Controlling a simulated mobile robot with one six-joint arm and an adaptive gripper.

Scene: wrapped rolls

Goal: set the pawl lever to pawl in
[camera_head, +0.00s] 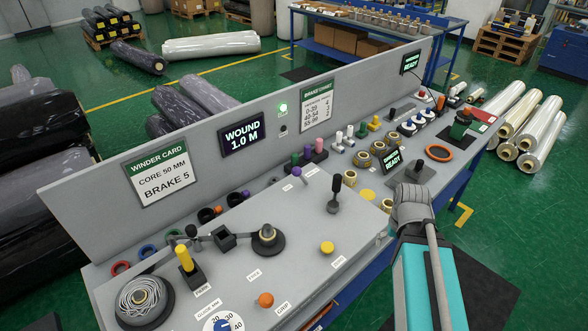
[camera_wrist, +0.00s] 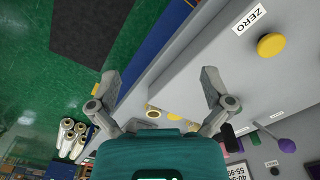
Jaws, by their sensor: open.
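My gripper (camera_head: 412,200) is over the right front edge of the sloped grey panel (camera_head: 235,290). In the wrist view my gripper (camera_wrist: 161,88) is open, with nothing between its fingers. I cannot read a pawl label. A black-handled lever (camera_head: 335,190) stands on a round base at the panel's right. A purple-tipped lever (camera_head: 297,171) is at the back edge and shows in the wrist view (camera_wrist: 287,145). My gripper is apart from all of these.
A yellow button (camera_head: 327,247) by ZERO and an orange knob (camera_head: 265,299) by GRIP sit in front. A wire spool (camera_head: 144,300) is at the left. Coloured pegs and rings crowd the bench behind. A WOUND 1.0 M display (camera_head: 241,137) hangs on the backboard.

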